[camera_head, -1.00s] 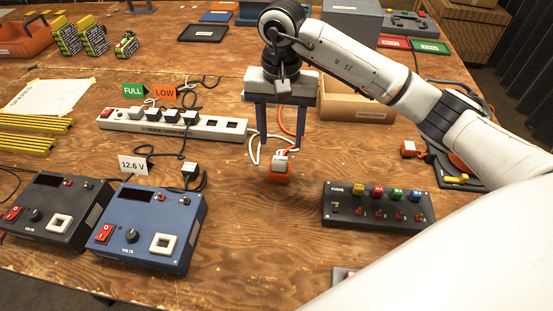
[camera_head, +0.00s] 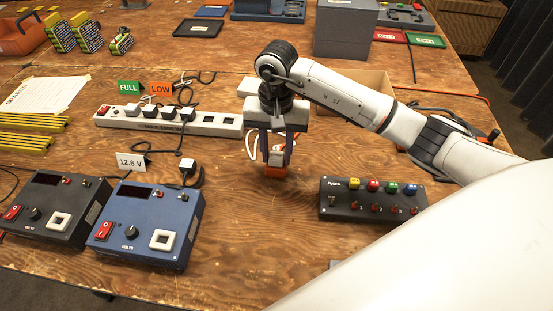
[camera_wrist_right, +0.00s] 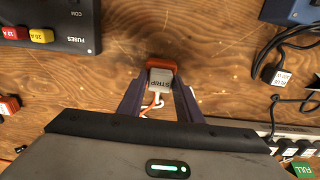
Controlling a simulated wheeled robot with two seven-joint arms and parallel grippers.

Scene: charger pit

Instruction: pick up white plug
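The white plug (camera_head: 276,158), with an orange part at its lower end, is on the wooden table right of the power strip. In the right wrist view the plug (camera_wrist_right: 160,80) carries a label reading STRIP, and a white and an orange cord run back from it. My right gripper (camera_head: 276,154) points down over it, one finger on each side. In the right wrist view its fingertips (camera_wrist_right: 162,72) appear to press against the plug's sides. The plug's lower end appears to be at table level. My left gripper is not in view.
A blue power supply (camera_head: 148,225) is at front left. A cardboard box (camera_head: 352,92) is behind. The table in front of the plug is clear.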

